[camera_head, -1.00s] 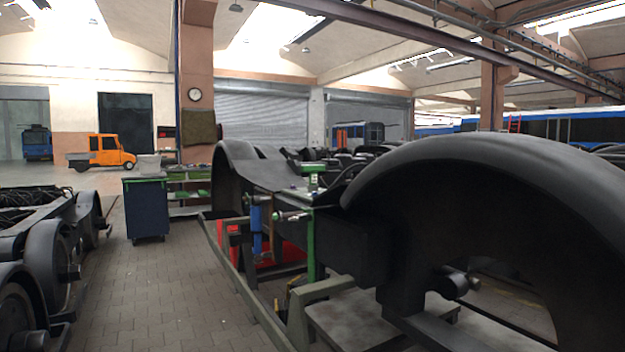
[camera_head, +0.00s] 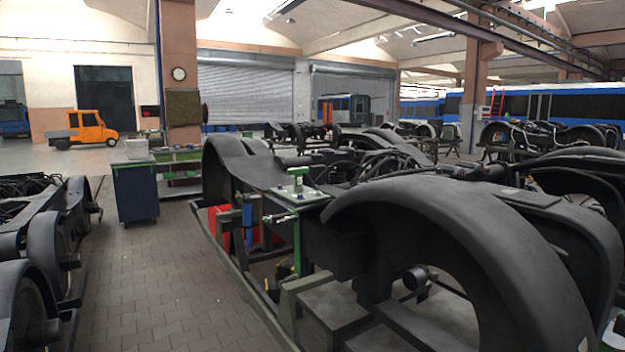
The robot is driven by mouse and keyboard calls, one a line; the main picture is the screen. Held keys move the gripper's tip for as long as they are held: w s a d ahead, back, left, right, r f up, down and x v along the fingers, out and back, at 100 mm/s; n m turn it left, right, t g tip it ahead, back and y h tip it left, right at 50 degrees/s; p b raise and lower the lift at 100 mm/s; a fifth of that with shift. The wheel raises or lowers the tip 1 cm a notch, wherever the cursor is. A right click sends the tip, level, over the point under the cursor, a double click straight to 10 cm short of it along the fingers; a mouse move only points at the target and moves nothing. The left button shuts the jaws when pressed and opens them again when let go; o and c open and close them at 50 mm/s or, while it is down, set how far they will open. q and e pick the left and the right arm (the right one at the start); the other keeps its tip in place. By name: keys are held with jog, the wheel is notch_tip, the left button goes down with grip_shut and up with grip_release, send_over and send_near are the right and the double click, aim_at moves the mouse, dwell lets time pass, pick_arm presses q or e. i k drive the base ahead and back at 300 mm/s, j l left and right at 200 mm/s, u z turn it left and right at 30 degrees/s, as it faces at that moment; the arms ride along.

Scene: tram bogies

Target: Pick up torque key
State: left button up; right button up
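I cannot pick out the torque key for certain. A small silver rod-like part (camera_head: 284,218) sticks out at the side of the near bogie (camera_head: 440,205), beside a blue cylinder (camera_head: 248,222) and a green post (camera_head: 297,245). A green device (camera_head: 297,180) stands on top of the bogie frame. These are too small to name surely. Neither of my grippers is in view.
The near bogie with its black wheel arches fills the right side. Another bogie (camera_head: 45,235) stands at the left. A paved aisle (camera_head: 165,285) runs free between them. A dark blue cabinet (camera_head: 136,192) stands at the aisle's far end, and an orange truck (camera_head: 86,130) stands beyond.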

aim_at(298, 186)
jog(key=i+j+z, duration=0.2)
jog(key=z, duration=0.25)
jog(key=i+j+z, duration=0.4)
jog(key=j+z, duration=0.2)
jog(key=z, duration=0.25)
jog(key=i+j+z, duration=0.1)
jog(key=j, duration=0.3)
jog(key=i+j, duration=0.2)
jog(key=j, duration=0.2)
jog(key=i+j+z, duration=0.15)
jog(key=j, duration=0.25)
jog(key=i+j+z, duration=0.1)
jog(key=j, duration=0.35)
jog(key=i+j, duration=0.1)
jog(key=j, duration=0.3)
jog(key=z, duration=0.05)
